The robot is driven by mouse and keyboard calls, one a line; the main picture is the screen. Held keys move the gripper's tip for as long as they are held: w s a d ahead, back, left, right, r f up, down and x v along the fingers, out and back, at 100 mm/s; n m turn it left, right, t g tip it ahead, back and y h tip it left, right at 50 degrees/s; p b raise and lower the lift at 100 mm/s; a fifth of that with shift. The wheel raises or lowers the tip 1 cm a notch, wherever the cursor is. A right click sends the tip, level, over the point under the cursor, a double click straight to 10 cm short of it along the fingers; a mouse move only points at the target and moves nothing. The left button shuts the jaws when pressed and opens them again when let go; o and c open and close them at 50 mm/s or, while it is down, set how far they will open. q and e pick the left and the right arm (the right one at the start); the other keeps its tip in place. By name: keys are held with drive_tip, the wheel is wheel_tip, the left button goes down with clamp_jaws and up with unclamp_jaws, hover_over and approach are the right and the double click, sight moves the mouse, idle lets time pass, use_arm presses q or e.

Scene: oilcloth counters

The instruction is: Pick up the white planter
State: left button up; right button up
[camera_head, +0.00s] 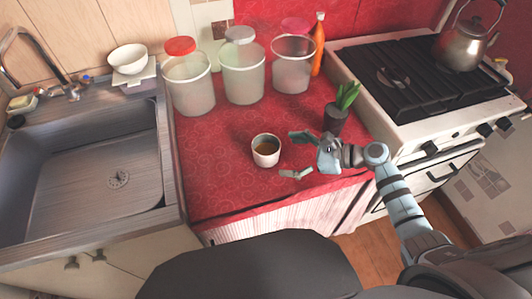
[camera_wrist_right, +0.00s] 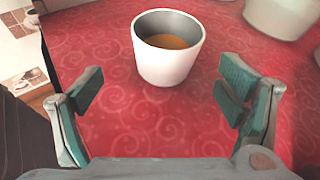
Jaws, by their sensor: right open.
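The white planter (camera_head: 266,152) is a small white cup-shaped pot with brown contents. It stands upright on the red counter in the head view. It also shows at the top middle of the right wrist view (camera_wrist_right: 167,60). My right gripper (camera_head: 293,155) is just right of the planter, low over the counter, with its fingers spread and pointing toward it. In the right wrist view the right gripper's two fingers (camera_wrist_right: 158,95) are wide apart with nothing between them, and the planter lies just beyond the tips. My left gripper is not in view.
Three clear canisters, one of them (camera_head: 243,75), stand at the back of the red counter (camera_head: 215,190). A sink (camera_head: 90,150) is at left. Counter around the planter is clear.

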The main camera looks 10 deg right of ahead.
sight(268, 152)
drive_tip(key=x, duration=0.2)
drive_tip(key=b+x, duration=0.1)
drive_tip(key=x, duration=0.4)
drive_tip(key=shift+w+d+f+b, duration=0.15)
drive_tip(key=shift+w+f+b, duration=0.1)
drive_tip(key=shift+w+b, duration=0.2)
drive_tip(key=shift+w, duration=0.15)
drive_tip(key=shift+r, duration=0.1)
drive_tip(key=c, duration=1.4)
